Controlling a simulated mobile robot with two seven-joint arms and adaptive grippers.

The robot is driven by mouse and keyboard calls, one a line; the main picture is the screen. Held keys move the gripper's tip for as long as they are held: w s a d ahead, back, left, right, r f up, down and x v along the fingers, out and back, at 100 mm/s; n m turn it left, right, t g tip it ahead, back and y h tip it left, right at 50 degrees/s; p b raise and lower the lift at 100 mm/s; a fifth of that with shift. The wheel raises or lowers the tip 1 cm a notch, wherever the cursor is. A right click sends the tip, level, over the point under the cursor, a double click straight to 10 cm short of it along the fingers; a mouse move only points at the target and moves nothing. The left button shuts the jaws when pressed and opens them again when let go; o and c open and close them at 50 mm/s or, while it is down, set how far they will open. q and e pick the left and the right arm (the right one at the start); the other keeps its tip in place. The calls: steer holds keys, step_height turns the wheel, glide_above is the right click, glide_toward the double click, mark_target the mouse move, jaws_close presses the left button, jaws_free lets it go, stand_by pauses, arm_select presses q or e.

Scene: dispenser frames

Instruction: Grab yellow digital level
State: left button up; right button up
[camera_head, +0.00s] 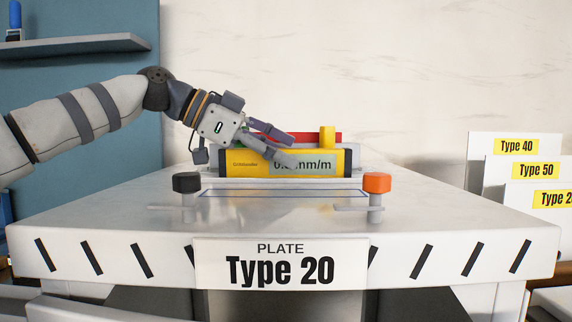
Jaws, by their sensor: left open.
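The yellow digital level (242,169) lies lengthwise on the plate table, with black ends and a grey display reading in mm/m, partly covered by my gripper. A yellow block (327,136) stands up at its right top, in front of a red bar. My left gripper (286,148) comes in from the upper left and is open. Its fingers point right and down, one in front of the level's display and one above and behind it. I cannot tell whether they touch the level. My right gripper is not in view.
The white plate table (120,225) carries a "PLATE Type 20" sign (280,264). A black knob (187,182) and an orange knob (377,183) stand in front of the level. Type signs (516,147) stand at right; a shelf (75,46) is upper left.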

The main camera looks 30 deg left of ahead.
arm_select(q)
steer(key=shift+w+d+f, duration=0.35)
steer(key=shift+w, duration=0.1)
steer(key=shift+c, duration=1.1)
jaws_close()
steer(key=shift+r, duration=0.1)
